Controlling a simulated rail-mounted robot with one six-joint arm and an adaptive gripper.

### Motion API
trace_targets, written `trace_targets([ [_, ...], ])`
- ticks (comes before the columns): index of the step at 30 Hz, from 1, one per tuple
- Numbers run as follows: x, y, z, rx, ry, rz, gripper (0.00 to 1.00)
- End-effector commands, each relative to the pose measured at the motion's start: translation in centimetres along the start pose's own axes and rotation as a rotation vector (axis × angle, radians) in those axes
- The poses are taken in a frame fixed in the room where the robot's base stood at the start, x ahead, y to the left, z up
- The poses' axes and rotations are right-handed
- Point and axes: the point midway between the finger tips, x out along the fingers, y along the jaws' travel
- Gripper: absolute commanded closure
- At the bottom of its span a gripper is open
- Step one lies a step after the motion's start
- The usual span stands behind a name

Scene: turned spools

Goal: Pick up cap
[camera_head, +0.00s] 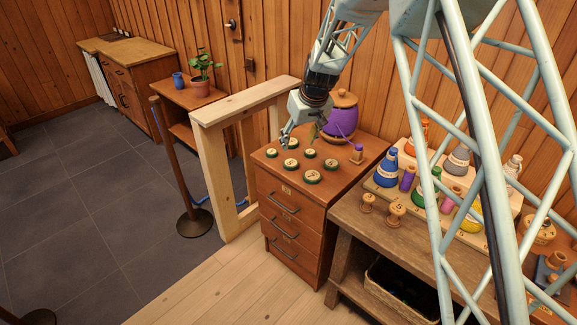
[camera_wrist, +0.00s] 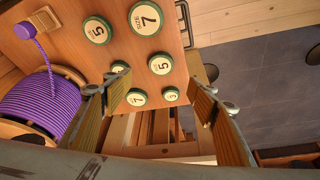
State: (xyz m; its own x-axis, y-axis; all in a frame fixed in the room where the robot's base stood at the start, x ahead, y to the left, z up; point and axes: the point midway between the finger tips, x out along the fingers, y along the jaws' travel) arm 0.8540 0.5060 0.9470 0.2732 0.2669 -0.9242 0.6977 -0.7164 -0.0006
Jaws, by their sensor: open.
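Several round caps with green rims and cream, numbered faces lie flat on top of the drawer cabinet (camera_head: 348,171). In the head view one cap (camera_head: 312,177) is at the front and another cap (camera_head: 330,164) is to its right. One cap is partly hidden behind the left finger. My gripper (camera_wrist: 160,79) is open and empty above the caps; in the head view it hangs over their back edge (camera_head: 300,134).
A big spool of purple cord (camera_head: 340,122) stands on the cabinet behind the caps. A wooden frame (camera_head: 215,150) stands beside the cabinet at the left. A bench (camera_head: 350,218) with several coloured spools is at the right.

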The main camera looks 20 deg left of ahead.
Motion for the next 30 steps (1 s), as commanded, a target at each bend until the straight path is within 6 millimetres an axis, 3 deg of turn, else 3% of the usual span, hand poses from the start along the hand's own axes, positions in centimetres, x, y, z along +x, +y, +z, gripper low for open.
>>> trace_targets([
  [17, 0.8, -0.2, -0.1, -0.003, 0.0, -0.001, 0.47],
  [30, 5.0, -0.1, -0.1, -0.003, 0.0, -0.001, 0.47],
])
